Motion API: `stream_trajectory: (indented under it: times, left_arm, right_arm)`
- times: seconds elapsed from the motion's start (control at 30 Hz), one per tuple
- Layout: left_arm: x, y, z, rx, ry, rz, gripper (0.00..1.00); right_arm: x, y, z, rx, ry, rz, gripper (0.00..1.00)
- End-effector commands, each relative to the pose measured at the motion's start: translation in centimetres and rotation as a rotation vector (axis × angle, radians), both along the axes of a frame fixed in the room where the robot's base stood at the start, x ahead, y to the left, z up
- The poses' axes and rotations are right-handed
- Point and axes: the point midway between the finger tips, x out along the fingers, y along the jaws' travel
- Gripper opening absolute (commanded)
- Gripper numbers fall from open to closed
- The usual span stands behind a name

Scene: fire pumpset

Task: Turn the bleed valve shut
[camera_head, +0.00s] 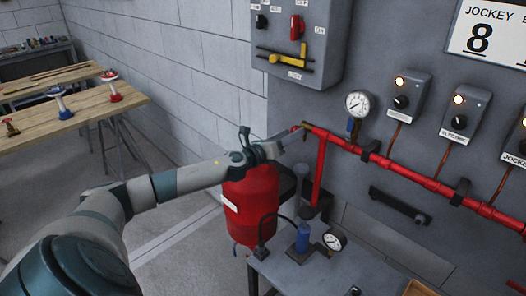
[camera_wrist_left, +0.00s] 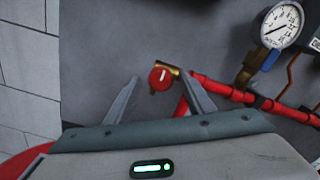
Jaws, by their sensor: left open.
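The bleed valve (camera_wrist_left: 161,79) is a small round red knob with a pale mark, on a brass body at the left end of the red pipe. My left gripper (camera_wrist_left: 163,88) is open, with one finger to each side of the knob in the wrist view. Clear gaps show between the fingers and the knob, and I cannot tell how far in depth they are from it. In the head view the left gripper (camera_head: 293,136) reaches the pipe's left end and mostly hides the valve. My right gripper is not in view.
The red pipe (camera_head: 416,176) runs right along the grey panel. A pressure gauge (camera_head: 358,103) with a blue-handled valve sits just above it. A control box (camera_head: 297,40) hangs above my gripper. A red tank (camera_head: 251,203) stands below my left arm.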

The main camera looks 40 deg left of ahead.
Motion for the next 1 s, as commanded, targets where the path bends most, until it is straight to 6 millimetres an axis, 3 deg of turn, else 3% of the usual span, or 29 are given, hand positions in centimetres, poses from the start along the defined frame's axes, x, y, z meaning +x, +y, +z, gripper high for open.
stream_trajectory:
  times: [0.5,1.0]
  left_arm:
    - [-7.0,0.5,-0.5,0.004,0.005,-0.003,0.49]
    - [-11.8,1.0,-0.4,0.003,0.005,0.001,0.49]
  right_arm:
    - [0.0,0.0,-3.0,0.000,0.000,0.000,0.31]
    - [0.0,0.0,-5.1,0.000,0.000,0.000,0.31]
